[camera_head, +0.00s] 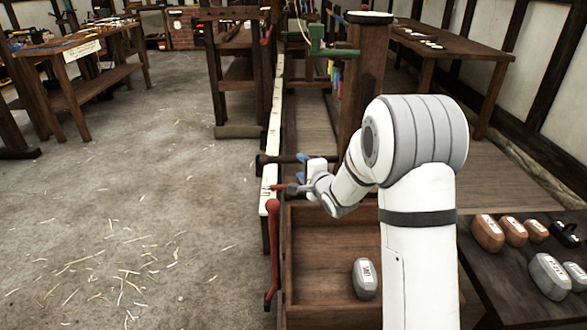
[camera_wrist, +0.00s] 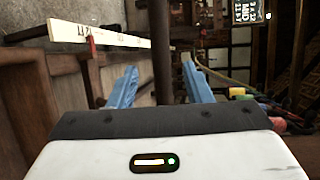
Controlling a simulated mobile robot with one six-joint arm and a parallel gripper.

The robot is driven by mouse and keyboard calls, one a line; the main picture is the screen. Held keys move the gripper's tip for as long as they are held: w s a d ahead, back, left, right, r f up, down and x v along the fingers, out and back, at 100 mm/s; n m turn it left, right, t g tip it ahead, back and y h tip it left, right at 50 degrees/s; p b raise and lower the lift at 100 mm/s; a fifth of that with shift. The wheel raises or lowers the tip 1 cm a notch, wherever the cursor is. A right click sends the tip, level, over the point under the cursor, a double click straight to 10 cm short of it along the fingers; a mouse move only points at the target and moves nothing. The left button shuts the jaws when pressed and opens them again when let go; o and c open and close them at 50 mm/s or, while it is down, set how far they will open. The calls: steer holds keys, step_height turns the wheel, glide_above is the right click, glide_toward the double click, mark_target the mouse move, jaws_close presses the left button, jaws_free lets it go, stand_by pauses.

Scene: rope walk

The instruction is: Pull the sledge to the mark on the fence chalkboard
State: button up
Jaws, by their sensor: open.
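A low open wooden box (camera_head: 320,235), which looks like the sledge, sits on the wooden track with one grey weight (camera_head: 367,279) in it. A dark round bar (camera_head: 270,159) sticks out sideways at its far end. My gripper (camera_head: 301,171) is open by this bar. In the wrist view the dark bar (camera_wrist: 161,45) runs between and beyond the blue fingers; I cannot tell whether it touches them. A pale marked fence strip (camera_head: 272,130) runs along the track's left side and shows in the wrist view (camera_wrist: 100,34). A small chalkboard (camera_wrist: 246,12) there reads partly "MID".
A red lever (camera_head: 272,235) stands at the box's left front. A side table (camera_head: 480,265) at right holds several brown and grey weights. A dark wooden post (camera_head: 363,75) rises beyond my arm. The floor (camera_head: 150,200) at left is open, with straw.

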mark_target(295, 161)
steer(key=b+x, duration=0.1)
steer(key=x, duration=0.6)
steer(key=shift+b, duration=0.3)
steer(key=shift+c, duration=0.2)
jaws_close()
